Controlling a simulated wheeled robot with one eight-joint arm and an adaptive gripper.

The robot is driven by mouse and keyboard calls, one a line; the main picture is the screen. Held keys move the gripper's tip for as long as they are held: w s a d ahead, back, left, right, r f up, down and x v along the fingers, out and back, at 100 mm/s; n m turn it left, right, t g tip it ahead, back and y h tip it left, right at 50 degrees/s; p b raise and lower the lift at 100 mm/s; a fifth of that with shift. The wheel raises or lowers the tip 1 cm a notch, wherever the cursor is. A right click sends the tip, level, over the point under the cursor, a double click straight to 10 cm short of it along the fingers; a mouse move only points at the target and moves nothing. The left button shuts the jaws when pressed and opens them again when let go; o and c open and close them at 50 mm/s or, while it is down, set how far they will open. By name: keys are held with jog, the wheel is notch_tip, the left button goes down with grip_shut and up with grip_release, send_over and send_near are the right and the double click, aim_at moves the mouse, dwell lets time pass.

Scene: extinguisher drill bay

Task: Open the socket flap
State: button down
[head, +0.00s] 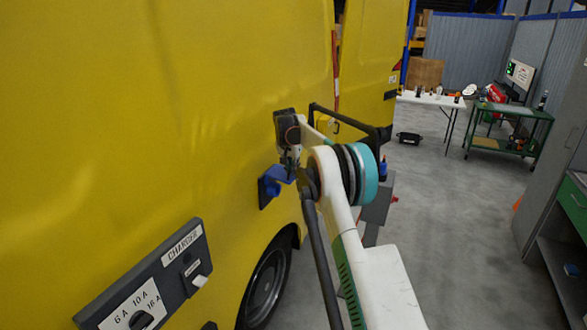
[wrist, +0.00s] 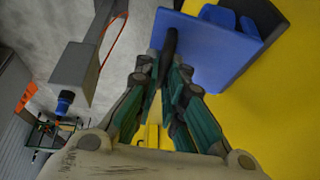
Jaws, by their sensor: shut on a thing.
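The blue socket with its flap (head: 272,184) is mounted on a dark plate on the side of the yellow van. Its upper blue part juts out toward my gripper (head: 290,160), which is at its top edge. In the wrist view, the blue flap (wrist: 215,50) fills the top, against the yellow panel. The green fingers of my gripper (wrist: 165,62) close together at its near edge, around a dark bar-like piece in front of the blue. The fingers hide part of the contact, and I cannot tell exactly how far the flap is tilted.
A charger panel (head: 150,285) with a dial is on the van (head: 150,120) at lower left. A wheel (head: 266,285) is below the socket. A grey box (head: 377,200) stands just beyond my arm.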

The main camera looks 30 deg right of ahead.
jog(key=shift+a, duration=0.1)
dwell(0.3)
jog(key=c, duration=1.7)
grip_release()
jog(key=shift+w, duration=0.15)
jog(key=shift+r, duration=0.1)
jog(key=v, duration=1.1)
jog(key=shift+a+r, duration=0.1)
jog(key=shift+r, duration=0.25)
